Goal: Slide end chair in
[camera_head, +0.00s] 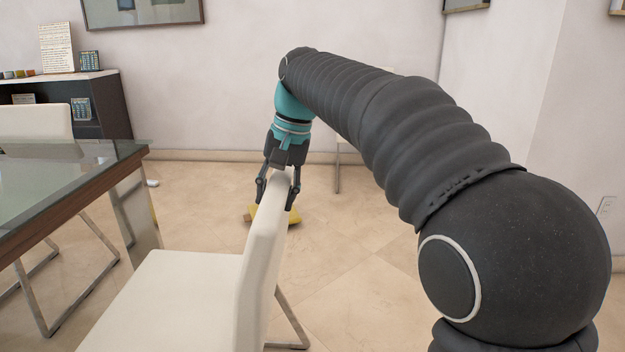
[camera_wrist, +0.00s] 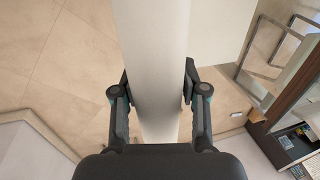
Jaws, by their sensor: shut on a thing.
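The end chair is white, with its seat (camera_head: 165,300) and upright backrest (camera_head: 262,250) in the front left of the head view. The chair stands out from the glass-topped table (camera_head: 60,185), with its seat toward the table's end. My gripper (camera_head: 279,198) is shut on the top edge of the backrest, one finger on each side. In the wrist view the backrest (camera_wrist: 155,60) runs between the two fingers of my gripper (camera_wrist: 158,95). My arm hides part of the floor to the right.
A second white chair (camera_head: 38,122) stands at the table's far side. A dark shelf (camera_head: 100,100) is against the back wall. A yellow thing (camera_head: 262,215) lies on the floor beyond the backrest, partly hidden. Tiled floor (camera_head: 195,215) is open between table and chair.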

